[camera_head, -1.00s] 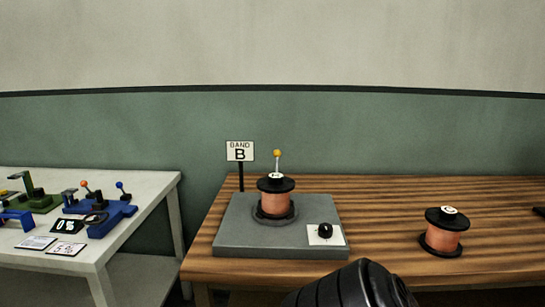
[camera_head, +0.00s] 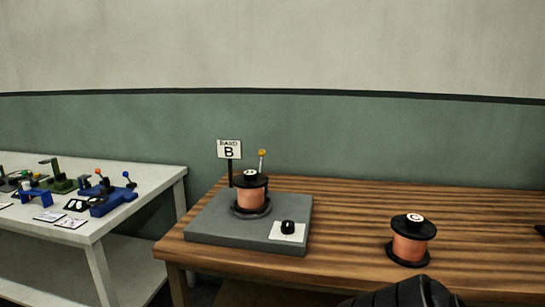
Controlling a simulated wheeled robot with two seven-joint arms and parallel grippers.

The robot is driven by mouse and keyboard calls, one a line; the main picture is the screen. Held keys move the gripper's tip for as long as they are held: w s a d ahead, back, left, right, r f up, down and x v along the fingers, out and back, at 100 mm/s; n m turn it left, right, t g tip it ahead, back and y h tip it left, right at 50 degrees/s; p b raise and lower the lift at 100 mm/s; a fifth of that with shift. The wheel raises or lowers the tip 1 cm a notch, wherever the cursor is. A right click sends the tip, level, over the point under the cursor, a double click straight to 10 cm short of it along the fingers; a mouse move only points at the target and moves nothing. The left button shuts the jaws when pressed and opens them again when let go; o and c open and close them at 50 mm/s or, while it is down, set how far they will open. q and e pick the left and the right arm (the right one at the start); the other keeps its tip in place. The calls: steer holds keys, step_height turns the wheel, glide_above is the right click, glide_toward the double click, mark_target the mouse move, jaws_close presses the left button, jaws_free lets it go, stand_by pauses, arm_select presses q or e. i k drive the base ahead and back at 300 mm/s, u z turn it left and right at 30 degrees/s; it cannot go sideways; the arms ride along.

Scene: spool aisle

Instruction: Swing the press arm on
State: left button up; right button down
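A grey base plate (camera_head: 215,238) lies on the wooden bench. A copper-wound spool (camera_head: 250,195) with black flanges stands upright on it. A thin lever with a yellow knob (camera_head: 262,153) rises behind this spool; its lower part is hidden. I cannot tell whether this is the press arm. A small black knob (camera_head: 288,227) sits on a white card at the plate's right front. A dark rounded part of my own arm shows at the bottom edge. Neither gripper shows.
A second copper spool (camera_head: 410,240) stands on the wooden bench (camera_head: 350,210) to the right, with bare wood between. A white table (camera_head: 140,175) at left holds blue (camera_head: 110,200) and green (camera_head: 62,184) devices with levers and cards. A gap separates the tables.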

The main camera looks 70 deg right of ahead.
mark_target(261, 152)
steer(key=z, duration=1.55)
